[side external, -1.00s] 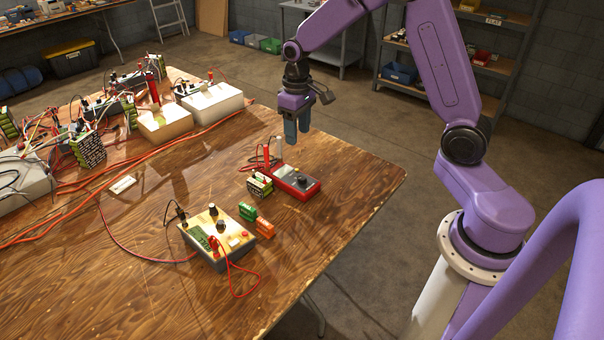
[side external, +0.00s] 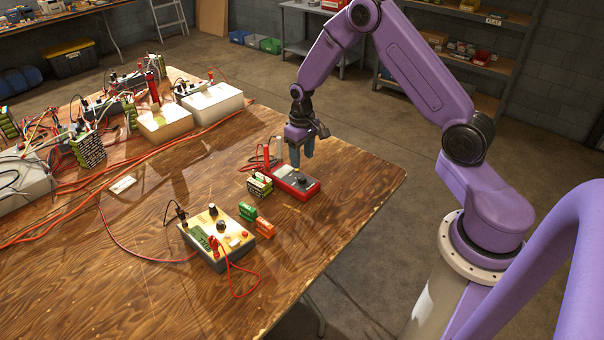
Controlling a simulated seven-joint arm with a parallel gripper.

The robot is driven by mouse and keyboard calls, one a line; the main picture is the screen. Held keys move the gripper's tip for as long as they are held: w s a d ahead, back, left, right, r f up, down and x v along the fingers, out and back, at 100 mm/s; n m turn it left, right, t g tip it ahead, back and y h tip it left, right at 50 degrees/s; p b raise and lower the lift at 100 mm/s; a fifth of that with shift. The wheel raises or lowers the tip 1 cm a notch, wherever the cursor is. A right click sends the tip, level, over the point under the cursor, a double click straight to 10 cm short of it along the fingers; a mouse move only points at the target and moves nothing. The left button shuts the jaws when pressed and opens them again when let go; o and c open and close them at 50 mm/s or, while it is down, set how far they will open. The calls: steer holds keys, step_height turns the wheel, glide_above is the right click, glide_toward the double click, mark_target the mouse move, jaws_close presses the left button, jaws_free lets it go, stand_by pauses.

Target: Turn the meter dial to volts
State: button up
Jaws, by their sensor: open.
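The red meter (side external: 284,177) lies on the wooden table near its right side, with a dark dial (side external: 301,180) on its grey top face. Red leads rise from its left end. My gripper (side external: 302,160) points down just above the meter, its blue-grey fingers apart and nothing seen between them. The fingertips are close over the dial; whether they touch it I cannot tell. The dial's marks are too small to read.
A green-and-black block (side external: 259,184) stands against the meter's left. A yellow-topped box (side external: 217,236) with knobs and leads, a green block (side external: 247,212) and an orange block (side external: 265,227) lie nearer the camera. The table's right part is bare.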

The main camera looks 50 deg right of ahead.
mark_target(302, 177)
steer(key=shift+f, duration=3.6)
jaws_close()
